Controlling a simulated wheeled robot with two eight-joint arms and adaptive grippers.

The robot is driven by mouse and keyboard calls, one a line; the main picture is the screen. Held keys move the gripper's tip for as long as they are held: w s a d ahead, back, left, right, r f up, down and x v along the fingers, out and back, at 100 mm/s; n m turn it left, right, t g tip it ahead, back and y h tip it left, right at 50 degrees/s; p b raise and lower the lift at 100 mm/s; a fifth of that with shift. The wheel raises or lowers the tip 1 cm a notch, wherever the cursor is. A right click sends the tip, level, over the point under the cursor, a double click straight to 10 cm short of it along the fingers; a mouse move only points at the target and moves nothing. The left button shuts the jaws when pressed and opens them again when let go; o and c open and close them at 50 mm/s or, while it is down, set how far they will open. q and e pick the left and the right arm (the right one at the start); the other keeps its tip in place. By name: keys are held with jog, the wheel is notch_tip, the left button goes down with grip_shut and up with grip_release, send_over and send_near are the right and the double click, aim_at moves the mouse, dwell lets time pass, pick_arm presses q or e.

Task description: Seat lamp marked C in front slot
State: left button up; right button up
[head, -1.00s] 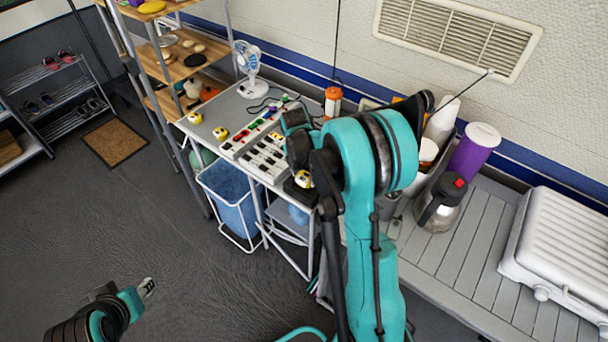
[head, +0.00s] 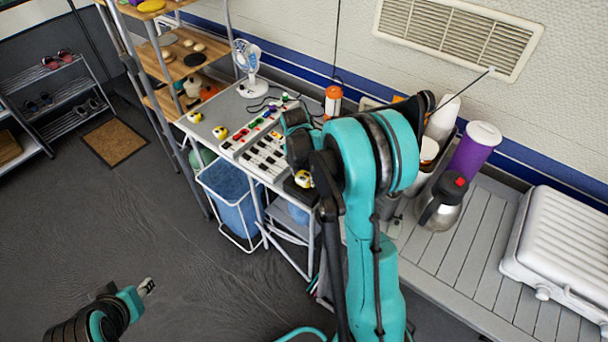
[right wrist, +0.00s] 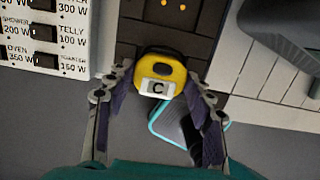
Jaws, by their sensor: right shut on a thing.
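The yellow lamp marked C (right wrist: 160,76) is between the fingers of my right gripper (right wrist: 157,108), which is shut on it. Its white label with the letter C faces the wrist camera. Beyond it in the right wrist view is a dark block (right wrist: 190,45) with small orange lights; whether the lamp touches it I cannot tell. In the head view the lamp (head: 303,179) shows at the worktop's front right corner, partly behind my right arm. My left gripper (head: 147,287) is low at the left over the floor, away from the worktop; its fingers are too small to read.
A white labelled switch panel (right wrist: 46,42) lies left of the lamp. Two other yellow lamps (head: 194,117) (head: 220,132) sit on the worktop (head: 215,105). A fan (head: 247,65) and orange bottle (head: 333,102) stand behind. A steel jug (head: 441,205) stands right of my arm.

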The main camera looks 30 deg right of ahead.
jog(key=shift+f, duration=0.15)
jog(key=shift+f+b, duration=0.35)
jog(key=shift+b, duration=0.1)
jog(key=shift+f+b, duration=0.4)
dwell(1.1)
jog(key=o, duration=1.2)
jog(key=shift+c, duration=0.2)
jog(key=shift+o, duration=1.2)
jog(key=shift+r, duration=0.1)
